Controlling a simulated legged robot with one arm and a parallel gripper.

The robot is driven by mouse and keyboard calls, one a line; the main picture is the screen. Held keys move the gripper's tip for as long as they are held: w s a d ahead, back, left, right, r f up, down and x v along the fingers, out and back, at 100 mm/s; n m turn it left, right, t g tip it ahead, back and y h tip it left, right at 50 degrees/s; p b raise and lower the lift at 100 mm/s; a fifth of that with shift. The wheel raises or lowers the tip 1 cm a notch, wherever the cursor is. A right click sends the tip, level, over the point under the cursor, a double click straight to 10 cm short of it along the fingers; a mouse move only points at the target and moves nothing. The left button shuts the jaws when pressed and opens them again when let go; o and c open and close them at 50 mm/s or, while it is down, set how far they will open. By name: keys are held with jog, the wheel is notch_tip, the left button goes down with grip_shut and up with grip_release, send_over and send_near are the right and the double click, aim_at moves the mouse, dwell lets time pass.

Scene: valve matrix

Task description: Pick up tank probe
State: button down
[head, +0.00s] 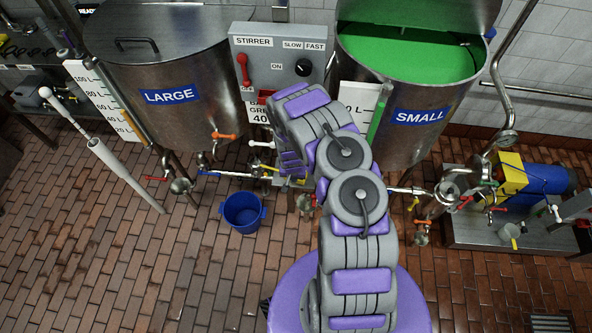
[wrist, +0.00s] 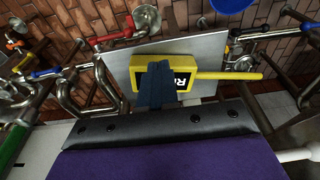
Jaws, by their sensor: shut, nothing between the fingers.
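A long white rod (head: 120,168) with a thicker grip and a pale knob at its upper end slants across the left side of the head view; I cannot tell whether it is the tank probe. No other thing there is clearly a probe. My gripper (wrist: 155,85) shows in the wrist view as dark fingers, shut and empty. It is in front of a yellow box (wrist: 185,73) with a partly hidden label and a yellow lever; I cannot tell if they touch. In the head view my arm hides the gripper.
The LARGE tank (head: 160,70) and SMALL tank (head: 410,110) stand at the back, with a grey STIRRER panel (head: 277,62) between them. Pipes and coloured valves run below. A blue bucket (head: 242,212) stands on the brick floor. A blue-and-yellow machine (head: 535,180) is at right. The left foreground floor is clear.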

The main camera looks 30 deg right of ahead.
jog(key=w+b, duration=0.1)
jog(key=w+d+b, duration=0.1)
jog(key=w+b, duration=0.1)
jog(key=w, duration=0.1)
jog(key=shift+d, duration=0.3)
jog(key=shift+w+d+f+b, duration=0.2)
jog(key=shift+d+f+b, duration=0.2)
jog(key=shift+d+f, duration=0.25)
jog(key=shift+s, duration=0.2)
